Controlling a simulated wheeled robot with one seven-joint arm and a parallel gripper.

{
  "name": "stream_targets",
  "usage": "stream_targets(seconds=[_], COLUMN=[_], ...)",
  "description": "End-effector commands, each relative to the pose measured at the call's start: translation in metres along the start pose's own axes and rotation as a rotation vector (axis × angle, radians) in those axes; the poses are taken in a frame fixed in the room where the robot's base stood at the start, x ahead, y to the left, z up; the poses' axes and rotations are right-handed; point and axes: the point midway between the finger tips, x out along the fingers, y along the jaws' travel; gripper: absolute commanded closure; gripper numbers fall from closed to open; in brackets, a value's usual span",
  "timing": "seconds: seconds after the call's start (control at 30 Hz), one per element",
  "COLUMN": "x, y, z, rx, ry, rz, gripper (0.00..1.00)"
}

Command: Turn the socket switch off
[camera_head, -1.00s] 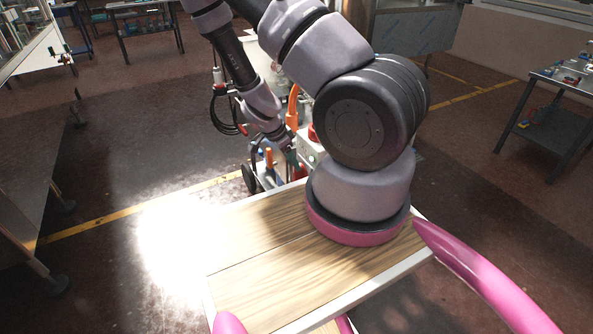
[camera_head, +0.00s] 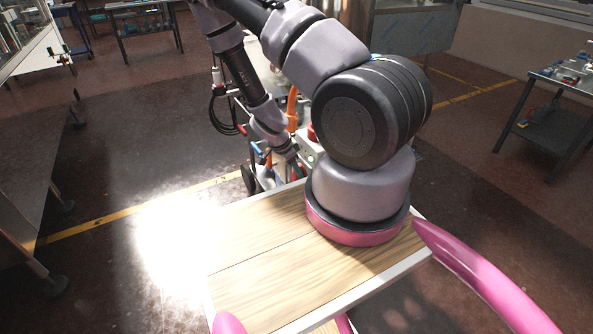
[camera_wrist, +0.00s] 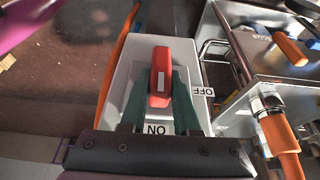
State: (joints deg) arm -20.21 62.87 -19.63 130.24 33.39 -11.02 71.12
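The socket switch is a red handle (camera_wrist: 160,72) with a white stripe, on a pale grey box (camera_wrist: 137,70) in the wrist view. Its stripe lies in line with the ON label (camera_wrist: 157,129) at the near side. The OFF label (camera_wrist: 203,91) is to the right. My gripper (camera_wrist: 160,85) has its two green fingers on either side of the handle, with a gap showing at the left, so it looks open around it. Contact on the right is unclear. In the head view the box (camera_head: 309,148) is partly hidden behind my arm, and my fingertips are hard to make out.
An orange cable (camera_wrist: 114,65) runs along the box's left side. An orange-handled part (camera_wrist: 277,133) and a metal tray (camera_wrist: 262,58) with tools are close on the right. A side table (camera_head: 565,90) stands farther right.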

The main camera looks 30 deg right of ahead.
Motion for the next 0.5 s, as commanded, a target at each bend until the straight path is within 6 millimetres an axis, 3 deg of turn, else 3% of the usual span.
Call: stream_targets(seconds=[0.5], x=[0.0001], y=[-0.0058], z=[0.0006], rx=[-0.075], ry=[0.003], rz=[0.171], gripper=[1.0])
